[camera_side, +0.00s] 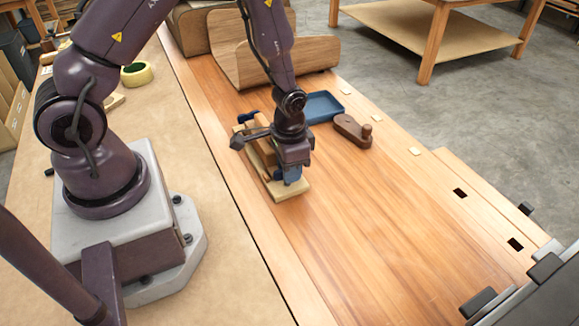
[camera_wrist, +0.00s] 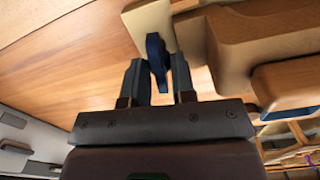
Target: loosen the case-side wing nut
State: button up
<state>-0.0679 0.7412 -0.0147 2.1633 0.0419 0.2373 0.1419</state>
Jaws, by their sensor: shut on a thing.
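A blue wing nut (camera_wrist: 157,58) stands between the two fingers of my gripper (camera_wrist: 158,72) in the wrist view. The fingers are closed around it, one on each side. In the side view my gripper (camera_side: 291,176) points down at the near end of a small wooden form on a pale base board (camera_side: 288,190). The pale board (camera_wrist: 152,22) also shows behind the nut in the wrist view, with a tan wooden block (camera_wrist: 270,35) to its right. In the side view the wing nut is mostly hidden by my gripper. A second blue piece (camera_side: 247,117) shows at the form's far end.
A blue tray (camera_side: 322,107) and a dark wooden hand plane (camera_side: 352,131) lie to the right of the form. A bent wooden piece (camera_side: 270,66) stands behind. The bench top toward the front right is clear. A vise (camera_side: 540,290) sits at the lower right.

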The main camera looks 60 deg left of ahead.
jog(key=shift+n, duration=0.6)
jog(key=o, duration=0.9)
notch_tip(320, 180, up, 13)
dwell(0.3)
